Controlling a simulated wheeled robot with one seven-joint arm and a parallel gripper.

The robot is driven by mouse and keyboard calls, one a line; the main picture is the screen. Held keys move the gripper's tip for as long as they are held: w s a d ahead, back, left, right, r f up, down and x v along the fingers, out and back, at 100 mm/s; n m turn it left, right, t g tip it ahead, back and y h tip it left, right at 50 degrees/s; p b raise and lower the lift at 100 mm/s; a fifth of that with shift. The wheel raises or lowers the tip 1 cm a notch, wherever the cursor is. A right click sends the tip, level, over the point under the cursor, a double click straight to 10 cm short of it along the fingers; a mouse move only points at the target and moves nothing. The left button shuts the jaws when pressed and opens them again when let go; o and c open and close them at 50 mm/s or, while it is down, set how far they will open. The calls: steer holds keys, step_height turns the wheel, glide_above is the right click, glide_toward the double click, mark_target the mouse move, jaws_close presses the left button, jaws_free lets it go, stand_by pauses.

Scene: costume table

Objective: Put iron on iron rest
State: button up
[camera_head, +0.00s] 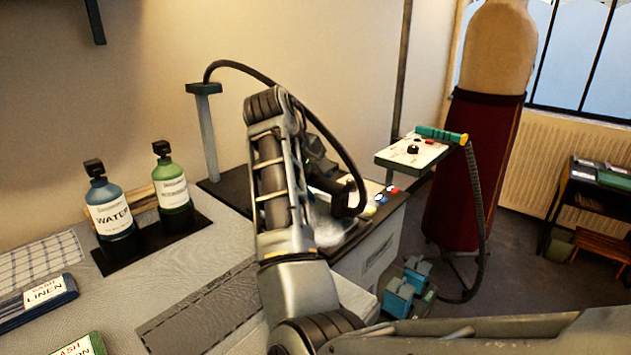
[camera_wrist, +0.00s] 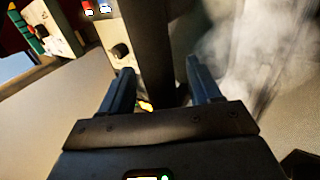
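In the head view a dark object (camera_head: 347,198) sits behind my arm, where a black cord from a post ends; it looks like the iron, partly hidden. White steam (camera_head: 328,230) hangs beside it. In the wrist view my gripper (camera_wrist: 159,72) has its two bluish fingers well apart. A dark upright bar (camera_wrist: 150,45), probably the iron's handle or cord, stands between them. A gap shows on the bar's left side; contact on the right cannot be told. I cannot clearly make out the iron rest.
A blue WATER bottle (camera_head: 112,210) and a green bottle (camera_head: 173,187) stand on a dark tray at left. A white control panel (camera_head: 415,152) with a hose and a dress form (camera_head: 480,150) are at right.

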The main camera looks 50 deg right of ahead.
steer(key=p+v, duration=0.1)
steer(key=v, duration=1.1)
steer(key=shift+r, duration=0.15)
